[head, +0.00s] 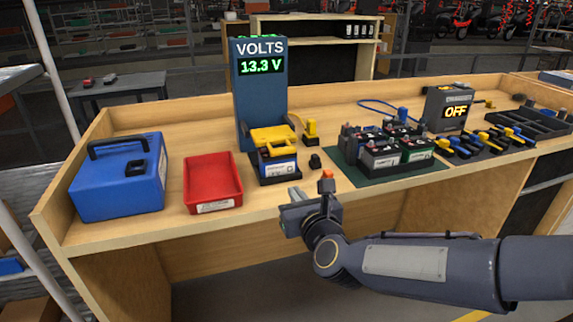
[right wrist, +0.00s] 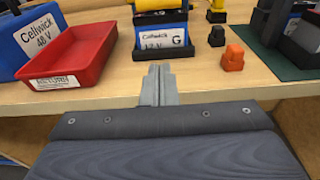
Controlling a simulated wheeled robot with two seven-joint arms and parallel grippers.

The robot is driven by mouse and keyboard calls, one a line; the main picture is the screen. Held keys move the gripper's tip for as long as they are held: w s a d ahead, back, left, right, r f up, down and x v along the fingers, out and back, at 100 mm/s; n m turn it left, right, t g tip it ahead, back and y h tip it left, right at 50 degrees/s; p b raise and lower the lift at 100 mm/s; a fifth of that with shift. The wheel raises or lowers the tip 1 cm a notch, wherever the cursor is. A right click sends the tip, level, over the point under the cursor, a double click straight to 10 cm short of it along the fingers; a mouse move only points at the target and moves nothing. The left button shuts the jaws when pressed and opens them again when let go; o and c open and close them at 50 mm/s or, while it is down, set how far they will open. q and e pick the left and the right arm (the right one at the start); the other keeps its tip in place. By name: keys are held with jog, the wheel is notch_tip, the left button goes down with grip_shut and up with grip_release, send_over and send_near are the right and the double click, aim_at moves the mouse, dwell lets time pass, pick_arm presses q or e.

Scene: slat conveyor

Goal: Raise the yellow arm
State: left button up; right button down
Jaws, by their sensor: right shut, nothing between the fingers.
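The yellow arm (head: 270,136) lies lowered over a battery (head: 283,165) in a black cradle at the foot of the blue tester (head: 262,85), whose display reads 13.3 V. In the right wrist view only the lower edge of the yellow arm (right wrist: 160,4) shows above the battery (right wrist: 165,38), labelled Cellwick 12 V, G. My right gripper (head: 296,192) is shut and empty, in front of and below the cradle near the table's front edge. Its closed fingers (right wrist: 159,82) point toward the battery, apart from it. My left gripper is not in view.
A red tray (head: 213,181) and a blue Cellwick 48 V box (head: 118,177) stand left. Several batteries (head: 381,157) stand on a green mat (head: 425,174). A grey unit (head: 447,108) reads OFF.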

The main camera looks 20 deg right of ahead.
aim_at(279, 168)
jog(key=shift+w, duration=0.1)
jog(key=w, duration=0.3)
jog(key=w+p, duration=0.1)
jog(key=w, duration=0.2)
jog(key=w+f, duration=0.1)
jog(key=w, duration=0.1)
jog(key=shift+w+a+f, duration=0.1)
jog(key=shift+w+a, duration=0.1)
jog(key=shift+w, duration=0.2)
jog(key=shift+w+p, duration=0.45)
jog(key=shift+w, duration=0.15)
jog(key=r, duration=0.1)
jog(key=s+r+p, duration=0.1)
jog(key=r, duration=0.1)
jog(key=shift+r+p, duration=0.35)
jog(key=shift+p, duration=0.05)
jog(key=shift+r, duration=0.1)
